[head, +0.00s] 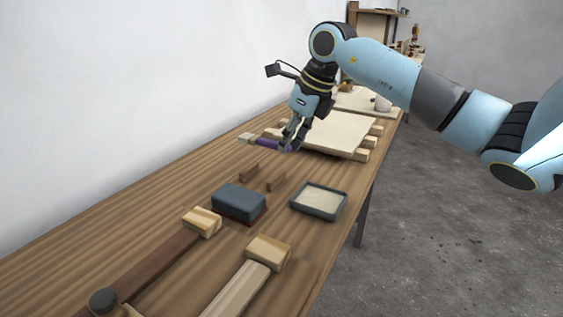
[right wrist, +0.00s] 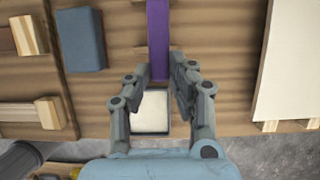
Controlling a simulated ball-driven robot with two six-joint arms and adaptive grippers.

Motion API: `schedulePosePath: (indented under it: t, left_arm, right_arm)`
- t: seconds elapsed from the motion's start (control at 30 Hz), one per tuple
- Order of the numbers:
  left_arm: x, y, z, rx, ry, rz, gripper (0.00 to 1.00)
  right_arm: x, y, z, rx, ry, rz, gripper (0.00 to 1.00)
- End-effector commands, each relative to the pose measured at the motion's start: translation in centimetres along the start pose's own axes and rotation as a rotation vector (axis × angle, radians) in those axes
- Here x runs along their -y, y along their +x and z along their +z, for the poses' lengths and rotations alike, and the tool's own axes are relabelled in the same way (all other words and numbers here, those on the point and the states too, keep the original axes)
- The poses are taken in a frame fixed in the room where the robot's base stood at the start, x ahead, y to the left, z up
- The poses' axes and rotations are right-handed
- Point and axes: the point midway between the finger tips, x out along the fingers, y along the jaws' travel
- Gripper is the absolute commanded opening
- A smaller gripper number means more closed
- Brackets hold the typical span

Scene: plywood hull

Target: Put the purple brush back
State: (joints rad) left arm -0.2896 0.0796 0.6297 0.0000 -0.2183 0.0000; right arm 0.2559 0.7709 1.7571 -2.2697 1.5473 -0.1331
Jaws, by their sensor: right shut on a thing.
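The purple brush (head: 268,144) is held near-level above the bench by my right gripper (head: 289,147), its pale tip (head: 246,138) pointing left. In the right wrist view the purple handle (right wrist: 158,38) runs up from between the two fingers (right wrist: 158,80), which close on its near end. Two small upright brown wooden pieces (head: 249,172) stand on the bench, below and nearer than the brush; nothing lies on them. My left gripper is not in view.
A dark blue-grey block (head: 239,201) and a shallow dark tray with a cream inside (head: 319,214) stand in front. Wooden blocks and long timbers (head: 238,288) lie nearer. A pale board (head: 332,132) rests on wooden strips behind. Bench left of the brush is clear.

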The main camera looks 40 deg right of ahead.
Motion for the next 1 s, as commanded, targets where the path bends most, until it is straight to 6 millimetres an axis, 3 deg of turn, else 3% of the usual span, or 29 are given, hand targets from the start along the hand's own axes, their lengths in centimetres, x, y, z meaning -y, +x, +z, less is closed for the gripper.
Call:
schedulePosePath:
  t: [0.2,0.5,1.0]
  left_arm:
    - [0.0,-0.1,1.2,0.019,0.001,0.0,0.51]
    - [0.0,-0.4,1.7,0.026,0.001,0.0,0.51]
    - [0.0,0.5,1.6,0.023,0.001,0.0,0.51]
  right_arm:
    - [-0.8,1.6,0.9,0.0,0.0,0.0,0.0]
    - [-0.8,5.1,-0.6,-0.003,0.001,0.001,0.0]
    - [-0.8,6.0,-1.0,-0.001,0.0,-0.001,0.0]
